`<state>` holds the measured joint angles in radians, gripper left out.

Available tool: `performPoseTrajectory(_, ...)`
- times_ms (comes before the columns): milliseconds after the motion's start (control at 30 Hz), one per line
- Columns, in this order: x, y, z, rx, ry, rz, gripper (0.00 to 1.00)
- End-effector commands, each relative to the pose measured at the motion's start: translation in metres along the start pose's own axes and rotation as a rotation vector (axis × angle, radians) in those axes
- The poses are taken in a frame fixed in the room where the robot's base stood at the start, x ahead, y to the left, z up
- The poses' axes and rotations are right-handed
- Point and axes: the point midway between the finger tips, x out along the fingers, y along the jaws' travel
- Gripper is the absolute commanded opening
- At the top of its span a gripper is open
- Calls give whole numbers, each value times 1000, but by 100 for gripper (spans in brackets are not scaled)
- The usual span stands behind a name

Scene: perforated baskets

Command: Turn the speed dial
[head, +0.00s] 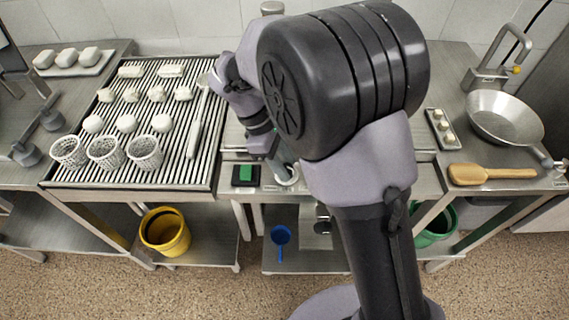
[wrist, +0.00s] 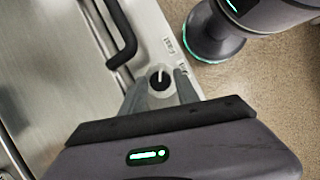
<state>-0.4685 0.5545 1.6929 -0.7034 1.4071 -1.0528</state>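The speed dial (wrist: 160,79) shows in the wrist view as a round knob with a dark centre and a pale pointer mark, with the printed label "Fast" (wrist: 168,45) beside it. My gripper (wrist: 160,88) is open, with one grey finger on each side of the dial; I cannot tell whether either finger touches it. In the head view my gripper (head: 285,168) points down at the front panel of the middle counter, over a pale round fitting (head: 288,178). My arm hides part of the panel.
A green button (head: 245,174) in a black frame sits left of the dial. A ridged rack (head: 205,165) with perforated baskets (head: 106,151) and white pieces stands to the left. A black bar handle (wrist: 122,40) is close to my fingers. A pan (head: 505,117) and wooden paddle (head: 490,173) lie to the right.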

Motion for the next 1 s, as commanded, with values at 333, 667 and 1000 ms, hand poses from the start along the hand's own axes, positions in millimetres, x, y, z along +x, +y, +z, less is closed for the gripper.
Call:
performPoseTrajectory(333,0,0,0,0,0,0,0)
performPoseTrajectory(667,-4,0,2,69,-2,-30,0)
performPoseTrajectory(1000,-6,2,3,325,-2,-137,0)
